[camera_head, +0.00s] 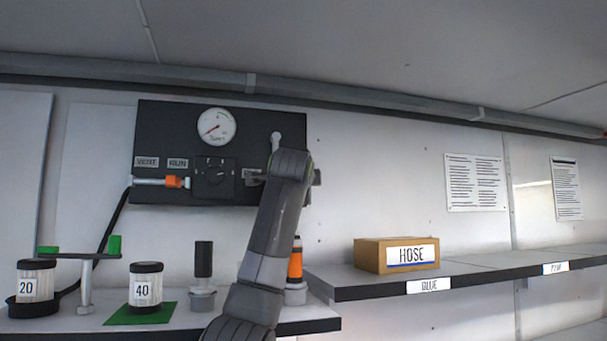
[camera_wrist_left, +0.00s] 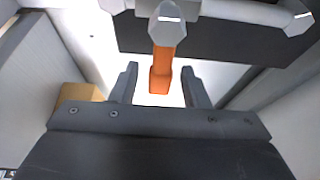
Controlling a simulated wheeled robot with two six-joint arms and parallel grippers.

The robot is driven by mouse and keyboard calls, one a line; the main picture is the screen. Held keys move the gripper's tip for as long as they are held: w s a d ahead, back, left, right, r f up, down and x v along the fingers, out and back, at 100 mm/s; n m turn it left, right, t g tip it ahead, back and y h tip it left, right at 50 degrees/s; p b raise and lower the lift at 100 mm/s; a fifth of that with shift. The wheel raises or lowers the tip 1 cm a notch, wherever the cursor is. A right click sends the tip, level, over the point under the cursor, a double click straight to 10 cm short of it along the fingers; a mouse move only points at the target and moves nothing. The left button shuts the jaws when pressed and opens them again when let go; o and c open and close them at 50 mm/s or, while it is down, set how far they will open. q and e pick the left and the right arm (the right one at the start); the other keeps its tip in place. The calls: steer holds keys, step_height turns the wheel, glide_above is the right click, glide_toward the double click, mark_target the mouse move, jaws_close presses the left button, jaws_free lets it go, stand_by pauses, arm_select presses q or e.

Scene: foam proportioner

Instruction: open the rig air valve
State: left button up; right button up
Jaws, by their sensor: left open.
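The dark panel (camera_head: 230,120) on the back wall carries the rig air fittings. In the left wrist view an orange lever handle (camera_wrist_left: 162,72) extends from a silver hexagonal fitting (camera_wrist_left: 168,22) beside a pale pipe (camera_wrist_left: 235,10). My left gripper (camera_wrist_left: 159,85) is open, with one finger on each side of the orange handle's end. I see gaps between handle and fingers, and no grip on it. My right gripper is in neither view.
Containers marked 20 (camera_head: 36,283) and 40 (camera_head: 146,290) stand on the lower shelf. A HOSE box (camera_head: 370,256) sits on the right shelf (camera_head: 480,270).

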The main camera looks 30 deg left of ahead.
arm_select(q)
steer(key=shift+w+a, duration=0.2)
steer(key=shift+w, duration=0.1)
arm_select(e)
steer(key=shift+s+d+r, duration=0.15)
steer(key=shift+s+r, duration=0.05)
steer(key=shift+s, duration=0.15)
arm_select(q)
steer(key=shift+s+d, duration=0.1)
steer(key=shift+c, duration=0.4)
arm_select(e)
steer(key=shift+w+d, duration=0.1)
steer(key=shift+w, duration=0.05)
arm_select(q)
jaws_close()
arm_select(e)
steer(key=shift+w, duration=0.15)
